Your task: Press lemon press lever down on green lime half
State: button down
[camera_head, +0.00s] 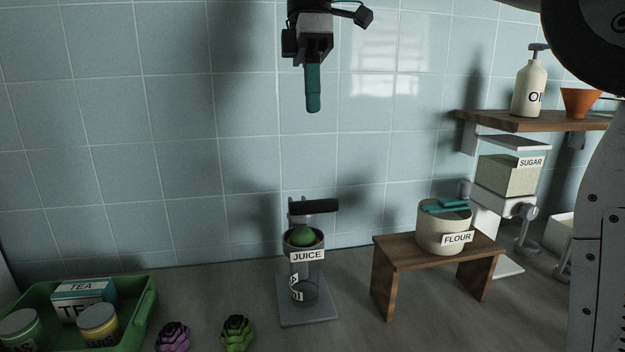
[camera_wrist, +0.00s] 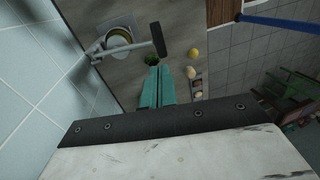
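The lemon press (camera_head: 307,318) stands on the counter, with a cup labelled JUICE (camera_head: 307,255) at its top. The green lime half (camera_head: 304,236) sits in this cup, dome up. The press lever, with its dark handle (camera_head: 320,206), is raised above the lime and apart from it. In the wrist view the lever handle (camera_wrist: 157,40) reaches right from the press; the lime cannot be made out there. My gripper (camera_head: 313,108) hangs high above the press, pointing down, well clear of the lever. Its teal fingers (camera_wrist: 158,68) lie together with nothing seen between them.
A wooden stand (camera_head: 400,250) holding a FLOUR pot (camera_head: 440,225) is right of the press. A green tray (camera_head: 145,310) with tins is at left. Purple (camera_head: 173,336) and green (camera_head: 237,333) plants stand in front. A shelf (camera_head: 530,122) is at upper right. The tiled wall is close behind.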

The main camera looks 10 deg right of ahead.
send_near(316, 202)
jog(key=x, duration=0.4)
jog(key=w+x, duration=0.1)
jog(key=x, duration=0.1)
jog(key=shift+s+f, duration=0.1)
jog(key=shift+f, duration=0.2)
jog(key=shift+s+f, duration=0.4)
jog(key=shift+f, duration=0.25)
jog(key=shift+s+f, duration=0.4)
jog(key=shift+f, duration=0.2)
jog(key=shift+r, duration=0.15)
